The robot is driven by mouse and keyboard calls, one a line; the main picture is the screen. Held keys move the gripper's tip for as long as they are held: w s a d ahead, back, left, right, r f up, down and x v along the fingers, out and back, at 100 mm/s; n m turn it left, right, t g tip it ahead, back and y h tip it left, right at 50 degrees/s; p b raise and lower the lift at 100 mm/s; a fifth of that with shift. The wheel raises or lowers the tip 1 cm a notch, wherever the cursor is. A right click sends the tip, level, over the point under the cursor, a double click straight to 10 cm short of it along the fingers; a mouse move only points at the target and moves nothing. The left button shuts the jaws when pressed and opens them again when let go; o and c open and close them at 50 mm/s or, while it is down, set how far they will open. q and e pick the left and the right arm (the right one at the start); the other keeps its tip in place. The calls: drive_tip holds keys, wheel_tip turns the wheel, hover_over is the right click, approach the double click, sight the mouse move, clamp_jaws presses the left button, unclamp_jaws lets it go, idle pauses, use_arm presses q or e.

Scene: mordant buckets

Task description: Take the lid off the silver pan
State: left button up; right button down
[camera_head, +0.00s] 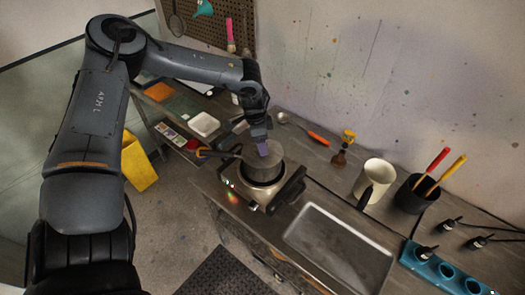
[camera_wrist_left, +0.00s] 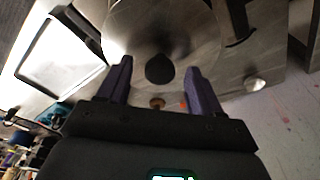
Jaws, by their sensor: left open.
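The silver pan (camera_head: 262,171) stands on a small burner unit (camera_head: 246,190) on the bench. Its round grey lid (camera_wrist_left: 185,25) fills the top of the left wrist view, with a dark knob (camera_wrist_left: 159,70) near its middle. My left gripper (camera_head: 262,147) is above the pan and hides part of the lid in the head view. In the left wrist view its two purple fingers (camera_wrist_left: 160,78) are open, and the knob appears between them in the picture. I cannot tell how far above the knob the fingertips are. My right gripper is not in view.
A shallow metal tray (camera_head: 338,249) lies right of the burner. A cream mug (camera_head: 374,181) and a black pot (camera_head: 416,195) with red and yellow handles stand farther right. An orange-handled ladle (camera_head: 318,138) lies behind the pan. A dark handle (camera_head: 290,190) juts beside the pan.

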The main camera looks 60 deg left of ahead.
use_arm(q)
drive_tip(key=shift+c, duration=0.4)
clamp_jaws()
